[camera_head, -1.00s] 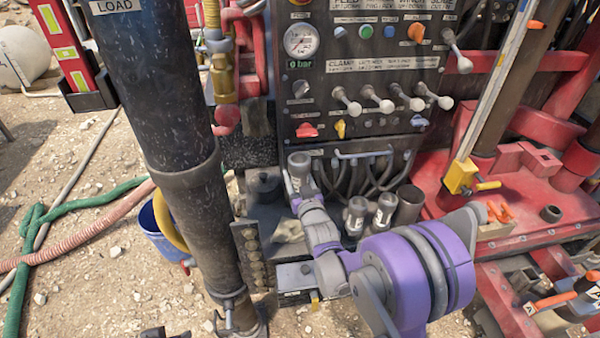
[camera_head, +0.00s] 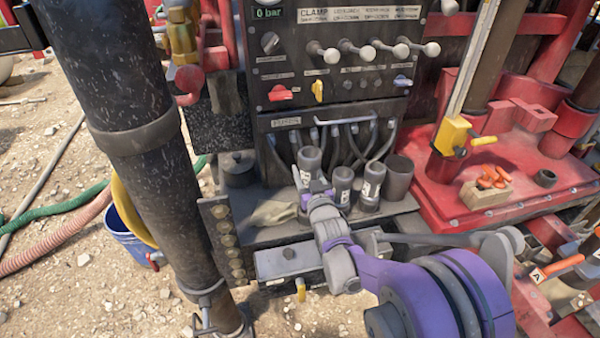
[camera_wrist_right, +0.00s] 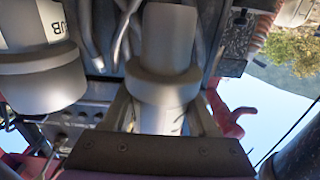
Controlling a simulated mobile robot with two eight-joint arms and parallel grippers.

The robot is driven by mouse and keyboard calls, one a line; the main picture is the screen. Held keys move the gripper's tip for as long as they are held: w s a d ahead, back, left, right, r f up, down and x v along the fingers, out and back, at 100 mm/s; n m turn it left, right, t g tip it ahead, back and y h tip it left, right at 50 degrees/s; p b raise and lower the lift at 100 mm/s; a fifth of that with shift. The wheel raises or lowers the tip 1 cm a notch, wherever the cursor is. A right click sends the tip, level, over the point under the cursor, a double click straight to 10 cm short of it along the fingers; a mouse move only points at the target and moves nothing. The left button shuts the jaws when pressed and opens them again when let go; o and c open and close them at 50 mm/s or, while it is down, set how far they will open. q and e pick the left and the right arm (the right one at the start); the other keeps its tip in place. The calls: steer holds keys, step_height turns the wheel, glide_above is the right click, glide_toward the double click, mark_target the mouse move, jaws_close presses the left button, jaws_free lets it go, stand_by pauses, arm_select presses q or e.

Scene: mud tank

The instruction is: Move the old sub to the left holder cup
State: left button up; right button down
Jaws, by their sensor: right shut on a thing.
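My right gripper (camera_head: 318,188) is shut on a grey cylindrical sub (camera_head: 308,162), which stands roughly upright at the left end of the row on the rig's shelf. In the right wrist view the same sub (camera_wrist_right: 165,55) sits between the two fingers (camera_wrist_right: 162,115). Its lower end is hidden by my gripper, so I cannot tell whether it is inside a holder cup or just above. Two more labelled grey subs stand to its right, a middle one (camera_head: 342,185) and a right one (camera_head: 371,182). An open, empty-looking cup (camera_head: 399,178) is at the right end. My left gripper is out of view.
A control panel (camera_head: 340,85) with levers and hanging cables rises behind the row. A thick dark pipe (camera_head: 125,110) stands left. A red deck (camera_head: 450,205) is right.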

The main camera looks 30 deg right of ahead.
steer(key=shift+f, duration=0.2)
steer(key=shift+f+b, duration=2.85)
steer(key=shift+f, duration=0.9)
steer(key=shift+f+b, duration=0.4)
steer(key=shift+f, duration=0.15)
steer(key=shift+c, duration=0.5)
jaws_free()
steer(key=shift+f, duration=0.15)
steer(key=v, duration=1.1)
